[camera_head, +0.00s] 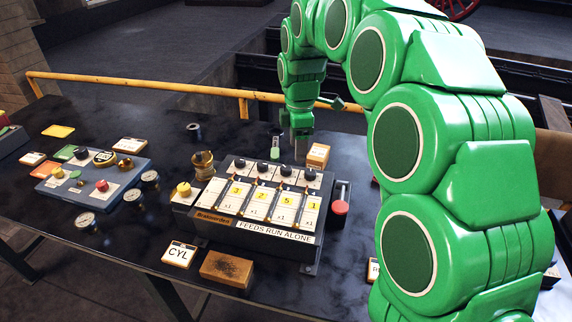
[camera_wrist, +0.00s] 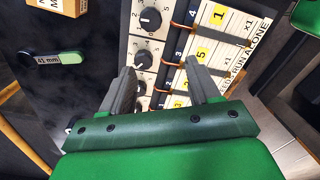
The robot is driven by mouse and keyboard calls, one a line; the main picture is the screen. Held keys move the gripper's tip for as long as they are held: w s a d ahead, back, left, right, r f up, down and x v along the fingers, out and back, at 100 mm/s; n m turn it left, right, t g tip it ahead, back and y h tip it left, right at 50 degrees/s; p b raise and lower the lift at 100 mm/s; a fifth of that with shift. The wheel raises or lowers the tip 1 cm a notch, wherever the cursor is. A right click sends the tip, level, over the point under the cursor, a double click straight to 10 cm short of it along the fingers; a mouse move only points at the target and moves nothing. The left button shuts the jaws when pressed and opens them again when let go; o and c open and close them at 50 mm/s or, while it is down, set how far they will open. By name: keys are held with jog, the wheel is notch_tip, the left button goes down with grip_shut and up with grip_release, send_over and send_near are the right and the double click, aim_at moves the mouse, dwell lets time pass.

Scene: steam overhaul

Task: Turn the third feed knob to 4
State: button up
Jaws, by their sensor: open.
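The feed panel (camera_head: 250,238), labelled "FEEDS RUN ALONE", has a row of black knobs above cards reading 3, 2, 5 and 1. The third feed knob (camera_head: 285,171) is above the 5 card (camera_head: 286,200). In the wrist view the third knob (camera_wrist: 145,59) is beside the 5 card, just beyond my left fingertip. Its exact pointer setting is too small to read. The fourth knob (camera_wrist: 150,19) lies further up there. My gripper (camera_wrist: 163,78) is open and empty above the panel. In the head view my gripper (camera_head: 301,150) is behind the knob row, pointing down.
A red-topped lever (camera_head: 341,207) stands right of the panel. A brass fitting (camera_head: 203,164) and yellow knob (camera_head: 184,188) are at its left. A wooden block (camera_head: 318,155) and green 41 mm tag (camera_wrist: 57,59) lie behind. A blue box (camera_head: 92,181) stands further left.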

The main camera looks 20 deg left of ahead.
aim_at(286, 167)
jog(key=shift+n, duration=0.9)
jog(key=a, duration=0.1)
jog(key=w+a+f, duration=0.1)
jog(key=w+a, duration=0.1)
jog(key=shift+a+f, duration=0.35)
jog(key=shift+f, duration=3.75)
jog(key=shift+c, duration=0.2)
jog(key=c, duration=1)
